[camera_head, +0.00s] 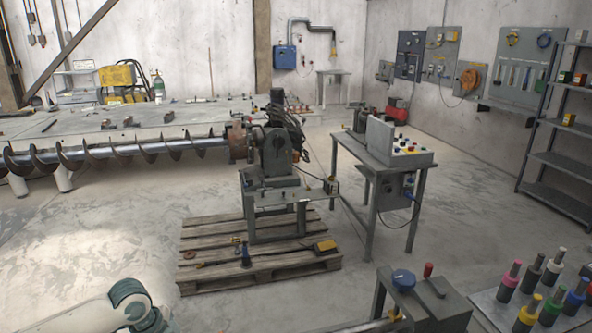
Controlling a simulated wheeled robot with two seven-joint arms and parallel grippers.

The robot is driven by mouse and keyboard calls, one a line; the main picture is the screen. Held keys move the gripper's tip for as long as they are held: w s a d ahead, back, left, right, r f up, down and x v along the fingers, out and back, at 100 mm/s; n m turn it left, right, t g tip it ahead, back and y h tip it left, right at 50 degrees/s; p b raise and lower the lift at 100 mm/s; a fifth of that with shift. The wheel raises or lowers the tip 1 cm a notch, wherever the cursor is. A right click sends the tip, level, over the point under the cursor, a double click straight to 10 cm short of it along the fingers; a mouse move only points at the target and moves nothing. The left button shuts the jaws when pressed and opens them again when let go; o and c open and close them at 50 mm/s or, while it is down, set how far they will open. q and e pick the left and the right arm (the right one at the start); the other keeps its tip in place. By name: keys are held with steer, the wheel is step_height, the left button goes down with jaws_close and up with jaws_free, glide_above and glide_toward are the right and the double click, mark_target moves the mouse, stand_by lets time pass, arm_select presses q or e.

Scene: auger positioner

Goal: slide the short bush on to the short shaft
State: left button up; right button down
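I cannot pick out the short bush or the short shaft for certain. Small parts lie on the wooden pallet (215,280): a brownish ring-like piece (190,254), small brass-coloured pieces (237,242) and an upright dark blue piece (246,256). A white arm of mine with a teal joint enters at the bottom left. Its gripper is outside the picture. My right arm and gripper do not show.
A long auger (130,151) runs from the left into a positioner (275,155) on a stand over the pallet. A control desk (385,170) stands right of it. A bench with a blue round part (403,279) is at the front. The floor left of the pallet is clear.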

arm_select(q)
steer(key=shift+c, duration=0.3)
steer(key=c, duration=0.9)
steer(key=shift+c, duration=0.2)
steer(key=shift+r+p, duration=0.15)
steer(key=shift+p, duration=0.35)
steer(key=shift+p, duration=0.5)
